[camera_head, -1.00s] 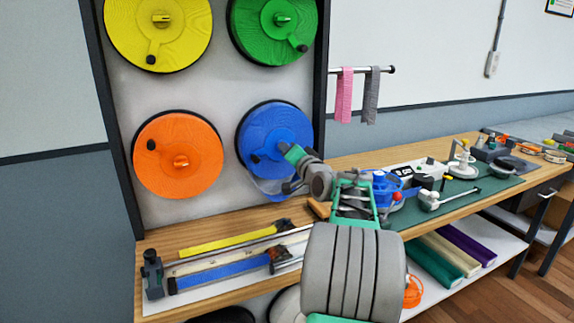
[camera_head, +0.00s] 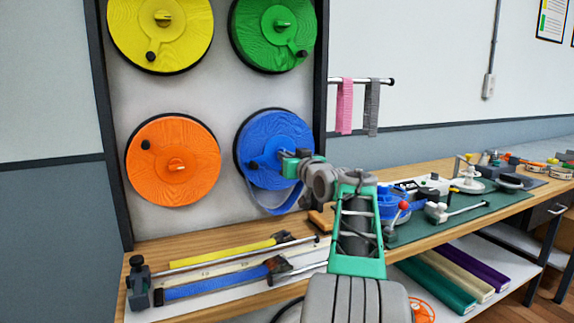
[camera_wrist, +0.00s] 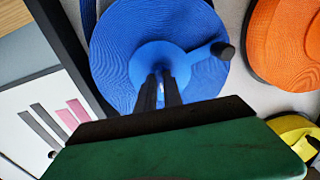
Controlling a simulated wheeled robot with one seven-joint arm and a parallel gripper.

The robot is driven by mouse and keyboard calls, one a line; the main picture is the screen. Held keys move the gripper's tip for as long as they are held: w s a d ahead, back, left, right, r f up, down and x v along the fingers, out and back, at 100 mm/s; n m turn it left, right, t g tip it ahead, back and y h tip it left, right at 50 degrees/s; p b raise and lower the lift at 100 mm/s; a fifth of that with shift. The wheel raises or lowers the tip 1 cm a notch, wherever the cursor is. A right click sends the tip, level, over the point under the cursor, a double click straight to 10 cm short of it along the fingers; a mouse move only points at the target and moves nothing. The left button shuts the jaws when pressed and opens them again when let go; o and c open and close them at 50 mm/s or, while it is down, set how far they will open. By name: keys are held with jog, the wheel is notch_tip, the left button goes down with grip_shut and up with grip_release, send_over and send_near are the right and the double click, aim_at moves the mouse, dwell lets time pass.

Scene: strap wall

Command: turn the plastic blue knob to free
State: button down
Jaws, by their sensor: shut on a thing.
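The blue disc (camera_head: 272,128) hangs at the lower right of the wall panel, a round spool with a black-tipped lever (camera_head: 254,166) pointing left. The blue knob (camera_wrist: 161,92) is at the disc's centre, mostly hidden by my fingers; its part between them shows in the wrist view. My gripper (camera_head: 287,163) is shut on the blue knob, reaching it from the right. In the wrist view, the two dark fingers of my gripper (camera_wrist: 163,90) stand on either side of it, and the lever (camera_wrist: 205,53) points up and right.
A loose blue strap (camera_head: 275,208) hangs below the disc. Orange (camera_head: 190,190), yellow (camera_head: 185,45) and green (camera_head: 255,45) discs share the panel. Below is a wooden bench (camera_head: 205,245) with strap rails. Pink (camera_head: 344,105) and grey (camera_head: 371,108) straps hang at right.

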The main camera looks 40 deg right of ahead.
jog(key=shift+n, duration=0.4)
jog(key=c, duration=1.5)
grip_release()
jog(key=v, duration=0.7)
jog(key=shift+s+a, duration=0.15)
jog(key=shift+s, duration=0.25)
